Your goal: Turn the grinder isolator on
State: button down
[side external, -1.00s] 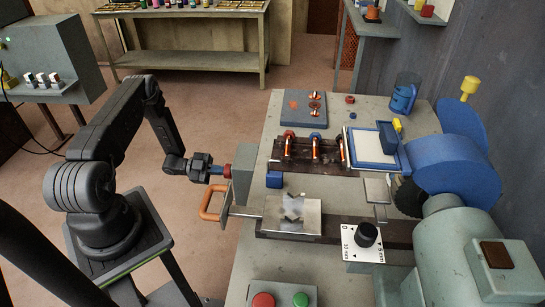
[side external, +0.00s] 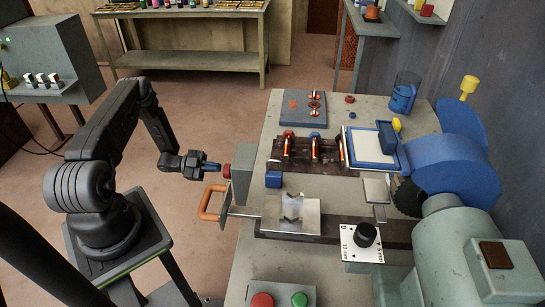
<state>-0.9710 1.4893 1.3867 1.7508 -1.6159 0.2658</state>
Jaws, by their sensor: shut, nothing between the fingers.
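A grey box (side external: 243,173) stands at the left edge of the bench, with a red knob (side external: 227,171) on its left face. It appears to be the grinder isolator; the knob's setting is too small to read. My gripper (side external: 216,168) is shut and empty. Its bluish fingertips point right at the red knob, just left of it with what looks like a small gap. The grinder (side external: 445,172), with a blue guard and a dark wheel, stands at the bench's right side.
An orange handle (side external: 210,203) sticks out left of the bench, below my gripper. A metal block (side external: 291,216) sits on a dark rail. Red (side external: 262,300) and green (side external: 299,299) buttons are at the front.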

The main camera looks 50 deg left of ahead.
jog(key=shift+v, duration=1.3)
jog(key=shift+s, duration=0.1)
